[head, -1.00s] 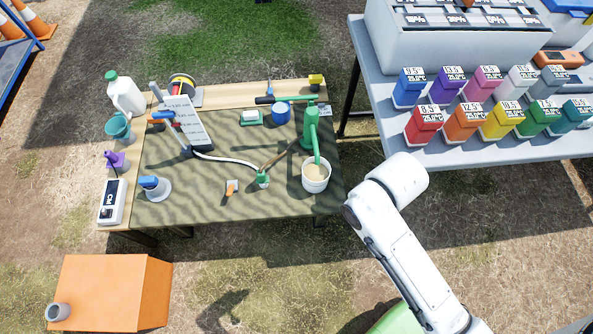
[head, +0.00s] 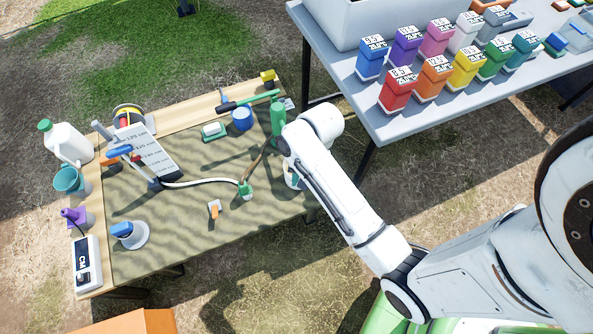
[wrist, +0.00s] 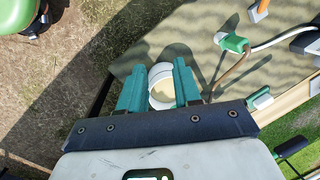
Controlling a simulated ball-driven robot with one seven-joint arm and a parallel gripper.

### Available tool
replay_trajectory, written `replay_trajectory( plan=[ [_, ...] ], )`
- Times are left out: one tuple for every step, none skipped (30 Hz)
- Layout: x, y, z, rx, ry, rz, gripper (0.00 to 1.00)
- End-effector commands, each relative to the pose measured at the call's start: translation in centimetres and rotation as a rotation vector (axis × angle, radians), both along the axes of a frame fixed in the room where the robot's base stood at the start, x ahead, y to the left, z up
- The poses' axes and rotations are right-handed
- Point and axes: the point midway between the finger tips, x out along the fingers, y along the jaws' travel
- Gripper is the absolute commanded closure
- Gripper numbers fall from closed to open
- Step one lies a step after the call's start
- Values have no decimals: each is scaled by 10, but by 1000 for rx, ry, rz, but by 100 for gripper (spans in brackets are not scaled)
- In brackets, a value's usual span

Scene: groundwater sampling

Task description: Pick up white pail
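The white pail (wrist: 161,74) shows in the wrist view between the two green fingers of my gripper (wrist: 159,66), with tan contents inside its round rim. The fingers are apart, one to each side of the pail in the picture. I cannot tell whether they touch it or are still above it. In the head view only a sliver of the pail (head: 291,180) shows at the table's right end, behind my arm. My fingers are hidden there by my arm.
A green pump (head: 278,121) stands just behind the pail on the camouflage-clothed table (head: 190,225). A white hose (head: 195,184) runs to a small green-and-white fitting (head: 245,190). A grey table (head: 420,120) with several coloured bottles stands to the right.

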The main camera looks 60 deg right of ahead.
Motion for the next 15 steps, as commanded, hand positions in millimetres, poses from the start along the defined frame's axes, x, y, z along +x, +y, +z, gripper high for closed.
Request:
replay_trajectory(
  plan=[
    [9,-16,-13,15,17,-100,67],
    [13,-24,-19,28,30,-164,67],
    [18,-37,-26,44,49,-255,67],
    [21,-47,-31,55,64,-321,67],
    [23,-56,-36,66,80,-385,67],
    [25,-67,-40,77,98,-456,67],
    [26,-74,-42,84,111,-502,67],
    [27,-80,-44,91,121,-541,67],
    [27,-87,-46,96,134,-585,67],
    [27,-91,-47,100,141,-614,67],
    [27,-94,-49,103,148,-637,67],
    [27,-98,-49,107,155,-661,67],
    [27,-100,-50,108,158,-674,67],
    [27,-102,-50,110,162,-683,67],
    [26,-103,-52,111,165,-693,67]
  ],
)
